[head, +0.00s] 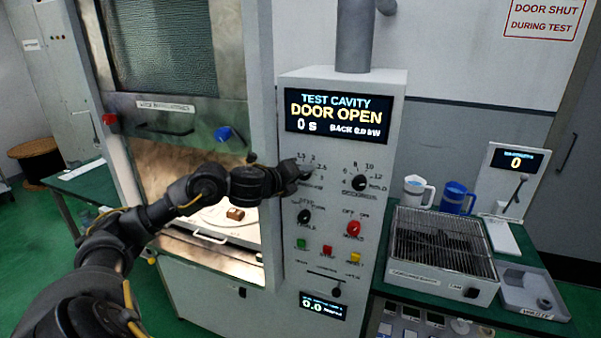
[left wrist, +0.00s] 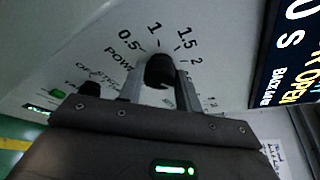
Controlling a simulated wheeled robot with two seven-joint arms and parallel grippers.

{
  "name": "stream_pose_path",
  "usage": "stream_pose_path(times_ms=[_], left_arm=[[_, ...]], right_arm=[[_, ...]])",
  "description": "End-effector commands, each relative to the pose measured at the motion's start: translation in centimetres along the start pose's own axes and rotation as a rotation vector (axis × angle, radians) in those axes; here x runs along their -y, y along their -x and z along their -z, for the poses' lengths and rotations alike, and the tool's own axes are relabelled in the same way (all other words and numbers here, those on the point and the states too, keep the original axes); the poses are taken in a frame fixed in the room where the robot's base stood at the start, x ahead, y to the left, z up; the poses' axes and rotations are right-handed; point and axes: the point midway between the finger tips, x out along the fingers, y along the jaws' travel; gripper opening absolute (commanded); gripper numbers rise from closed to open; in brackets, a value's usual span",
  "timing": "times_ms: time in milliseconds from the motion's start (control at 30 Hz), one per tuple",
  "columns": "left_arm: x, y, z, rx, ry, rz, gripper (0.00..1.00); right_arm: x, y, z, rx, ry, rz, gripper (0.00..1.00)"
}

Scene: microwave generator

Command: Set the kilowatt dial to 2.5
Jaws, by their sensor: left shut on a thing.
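The kilowatt dial is a black round knob (left wrist: 160,71) labelled POWER, seen in the left wrist view with 0.5, 1, 1.5 and 2 printed around it. My left gripper (left wrist: 160,84) is shut on it, one finger on each side. In the head view my left gripper (head: 300,170) reaches the upper left of the white control panel (head: 342,87) and hides most of the dial. Which mark the pointer stands at cannot be told. The panel's screen (head: 338,114) reads DOOR OPEN, 0 s and BACK 0.0 kW. My right gripper is not in view.
A black HOLD dial (head: 359,183) sits just right of my gripper. Below are another black dial (head: 304,216), a red knob (head: 354,228) and coloured buttons. The cavity (head: 180,165) at left is open, with a brown block (head: 235,214) inside. A table with mugs stands right.

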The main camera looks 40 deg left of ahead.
Motion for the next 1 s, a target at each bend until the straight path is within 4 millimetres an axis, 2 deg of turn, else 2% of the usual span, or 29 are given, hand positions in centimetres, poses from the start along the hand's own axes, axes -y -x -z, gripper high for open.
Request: stream_pose_path(times_ms=[667,700,867,1000], left_arm=[[0.01,-0.02,0.11,-0.002,-0.056,-0.023,0.11],[0.01,-0.02,0.11,-0.002,-0.056,-0.023,0.37],[0.0,-0.01,0.08,-0.002,-0.056,-0.023,0.56],[0.0,0.01,0.05,-0.001,-0.055,-0.023,0.56]], right_arm=[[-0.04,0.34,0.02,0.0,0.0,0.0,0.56],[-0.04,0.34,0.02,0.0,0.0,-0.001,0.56],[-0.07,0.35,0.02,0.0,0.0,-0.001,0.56],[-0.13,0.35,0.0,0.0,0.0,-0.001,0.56]])
